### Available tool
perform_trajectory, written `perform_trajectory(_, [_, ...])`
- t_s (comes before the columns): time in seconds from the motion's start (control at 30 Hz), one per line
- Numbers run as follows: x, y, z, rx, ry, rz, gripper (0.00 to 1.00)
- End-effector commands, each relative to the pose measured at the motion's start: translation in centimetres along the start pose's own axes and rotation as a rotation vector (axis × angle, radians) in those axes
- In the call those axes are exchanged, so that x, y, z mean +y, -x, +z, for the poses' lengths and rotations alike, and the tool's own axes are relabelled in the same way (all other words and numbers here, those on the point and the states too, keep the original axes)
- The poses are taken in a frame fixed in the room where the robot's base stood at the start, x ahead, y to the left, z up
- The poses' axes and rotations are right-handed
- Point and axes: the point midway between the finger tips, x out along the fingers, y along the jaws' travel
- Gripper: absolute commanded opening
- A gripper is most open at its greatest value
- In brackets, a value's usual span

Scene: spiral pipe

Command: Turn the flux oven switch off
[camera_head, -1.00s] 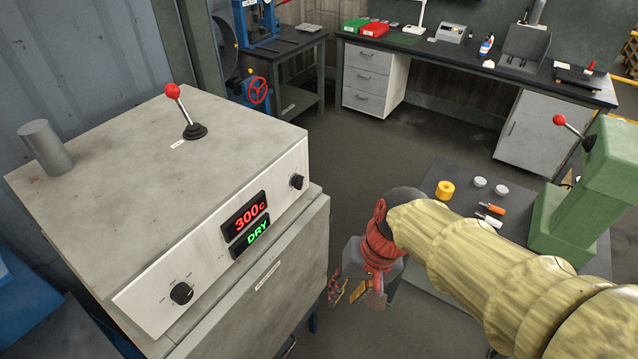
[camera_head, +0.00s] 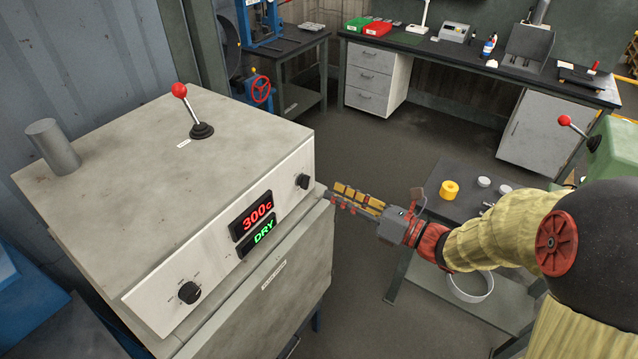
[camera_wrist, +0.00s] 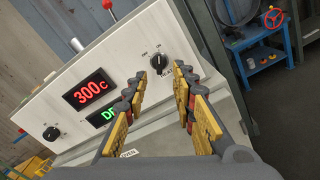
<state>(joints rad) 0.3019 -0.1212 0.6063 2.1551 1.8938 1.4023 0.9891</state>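The flux oven (camera_head: 150,180) is a grey box with a white front panel, at the left of the head view. Its red display reads 300c and its green display (camera_head: 257,236) reads DRY. A black knob (camera_head: 303,181) sits at the panel's right end; it also shows in the wrist view (camera_wrist: 159,62), ahead of my fingers. Another black knob (camera_head: 189,292) is at the left end. A red-balled lever (camera_head: 190,108) stands on the oven top. My gripper (camera_head: 332,193) is open and empty, just right of the oven's front, pointing toward it. In the wrist view its fingers (camera_wrist: 158,85) stand apart.
A dark table (camera_head: 455,203) with a yellow roll and small pots is behind my arm. A green machine (camera_head: 612,155) with a red-balled lever stands at the right. A workbench (camera_head: 440,50) is at the back. Open floor lies between.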

Motion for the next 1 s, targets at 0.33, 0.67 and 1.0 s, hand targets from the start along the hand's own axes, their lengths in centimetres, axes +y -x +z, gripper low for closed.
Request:
perform_trajectory(0.33, [0.1, -4.1, -0.3, 0.006, -0.010, 0.004, 0.27])
perform_trajectory(0.67, [0.1, -7.5, -0.1, 0.004, -0.008, 0.002, 0.27])
perform_trajectory(1.0, [0.0, -7.8, -0.1, 0.004, -0.008, 0.000, 0.25])
